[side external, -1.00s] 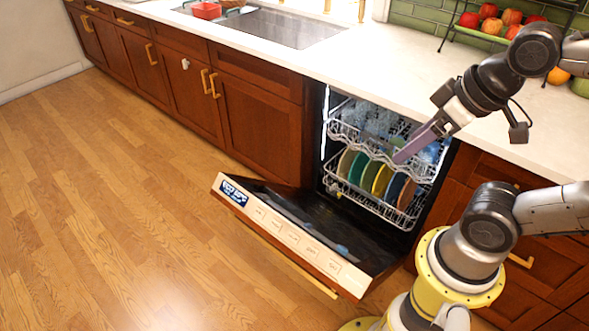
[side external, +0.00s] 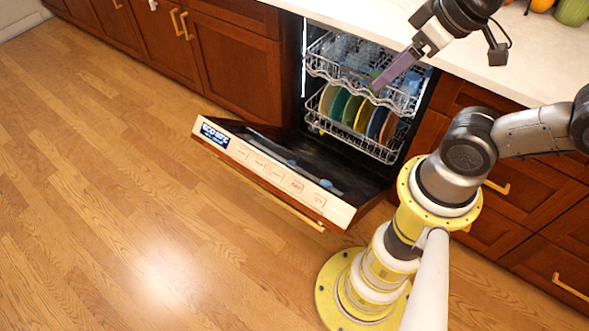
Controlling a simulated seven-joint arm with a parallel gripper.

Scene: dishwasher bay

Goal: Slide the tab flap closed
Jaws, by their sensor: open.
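The dishwasher door (side external: 250,163) hangs open and lowered, with its inner face up. A small pale blue part (side external: 318,180) shows on the dark inner face; it may be the dispenser with the tab flap, but it is too small to tell whether the flap is open. My gripper (side external: 378,86) is open, with long purplish fingers pointing down and left. It appears in front of the dishwasher racks, above and to the right of the door, apart from the pale blue part. The gap between the fingers is hard to see from this side.
The upper rack (side external: 335,72) holds glassware, and the lower rack (side external: 318,122) holds several coloured plates. Both sit inside the bay behind the door. The white counter (side external: 520,75) overhangs the bay at the right. The wood floor (side external: 120,230) in front is clear.

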